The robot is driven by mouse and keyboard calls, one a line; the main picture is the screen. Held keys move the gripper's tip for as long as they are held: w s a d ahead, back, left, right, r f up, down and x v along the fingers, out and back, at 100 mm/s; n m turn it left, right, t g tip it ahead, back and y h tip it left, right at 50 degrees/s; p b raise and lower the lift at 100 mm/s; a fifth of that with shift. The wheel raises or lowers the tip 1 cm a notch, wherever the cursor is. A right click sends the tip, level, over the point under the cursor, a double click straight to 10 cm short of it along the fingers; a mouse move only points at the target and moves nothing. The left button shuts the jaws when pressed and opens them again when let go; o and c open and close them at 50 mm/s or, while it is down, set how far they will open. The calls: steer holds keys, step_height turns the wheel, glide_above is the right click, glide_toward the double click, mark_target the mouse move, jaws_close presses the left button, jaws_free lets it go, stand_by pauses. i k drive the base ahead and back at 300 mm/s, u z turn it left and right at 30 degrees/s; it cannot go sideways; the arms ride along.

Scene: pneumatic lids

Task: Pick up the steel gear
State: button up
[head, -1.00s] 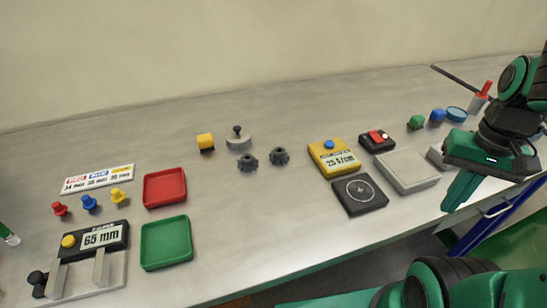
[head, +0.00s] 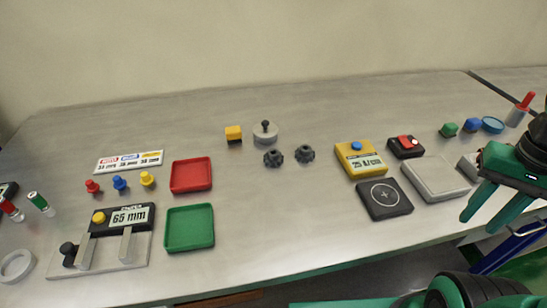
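Two small dark grey gears lie side by side near the middle of the bench in the head view, the left gear (head: 273,158) and the right gear (head: 304,154). They look alike, and I cannot tell from this view which one is steel. My gripper (head: 474,221) is at the far right, near the front edge of the bench and well away from the gears. Its two green fingers are apart, with nothing seen between them.
A grey knobbed weight (head: 265,134) and a yellow block (head: 233,133) stand just behind the gears. A yellow meter (head: 360,171) and black pad (head: 384,214) are to their right. Red (head: 191,189) and green (head: 190,242) trays are to the left. Bench in front is clear.

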mark_target(275, 157)
steer(key=k, duration=0.5)
steer(key=z, duration=1.8)
steer(key=k, duration=0.95)
steer(key=u, duration=1.8)
steer(key=i, duration=0.95)
steer(key=u, duration=0.05)
